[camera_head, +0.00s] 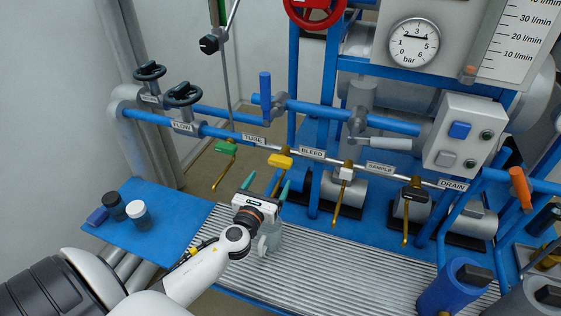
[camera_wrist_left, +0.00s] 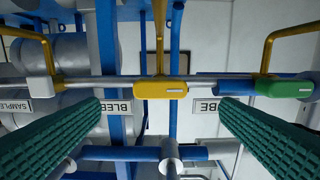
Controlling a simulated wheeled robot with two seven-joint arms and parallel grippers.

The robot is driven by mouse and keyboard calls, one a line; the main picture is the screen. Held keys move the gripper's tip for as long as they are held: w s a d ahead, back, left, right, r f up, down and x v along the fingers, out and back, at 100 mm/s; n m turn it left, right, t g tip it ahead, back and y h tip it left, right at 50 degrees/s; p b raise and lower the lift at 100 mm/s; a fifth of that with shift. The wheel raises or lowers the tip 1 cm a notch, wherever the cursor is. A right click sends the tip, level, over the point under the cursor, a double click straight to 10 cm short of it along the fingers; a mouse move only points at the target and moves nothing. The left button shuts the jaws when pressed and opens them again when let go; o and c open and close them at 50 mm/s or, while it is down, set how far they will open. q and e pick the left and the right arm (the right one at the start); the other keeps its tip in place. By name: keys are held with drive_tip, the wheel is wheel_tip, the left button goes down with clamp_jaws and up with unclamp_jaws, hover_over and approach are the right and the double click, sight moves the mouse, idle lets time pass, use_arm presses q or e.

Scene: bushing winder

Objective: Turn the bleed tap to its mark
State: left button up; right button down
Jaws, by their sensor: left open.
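The bleed tap has a yellow handle (camera_head: 280,161) on the thin pipe, just left of the BLEED label (camera_head: 311,152). In the left wrist view the yellow handle (camera_wrist_left: 160,90) is near the middle, lying lengthwise along the pipe, with the cut-off label (camera_wrist_left: 117,106) to its left. My left gripper (camera_head: 266,186) is open and empty, its green fingers pointing toward the yellow handle from the near side. In the wrist view its fingers (camera_wrist_left: 160,105) are widely spread on either side of the handle, apart from it. I cannot make out the tap's mark. My right gripper is not in view.
A green tap (camera_head: 226,147) is to the left on the same pipe; a white tap (camera_head: 345,173) and a black tap (camera_head: 415,190) are to the right. Thin brass outlet tubes hang down beside them. A ribbed tray (camera_head: 340,265) lies below. Two small jars stand at left.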

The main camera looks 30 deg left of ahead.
sight(279, 165)
use_arm(q)
drive_tip(key=x, duration=0.9)
drive_tip(key=shift+w+a, duration=0.1)
drive_tip(key=shift+w, duration=0.15)
drive_tip(key=shift+c, duration=0.4)
drive_tip(key=c, duration=0.9)
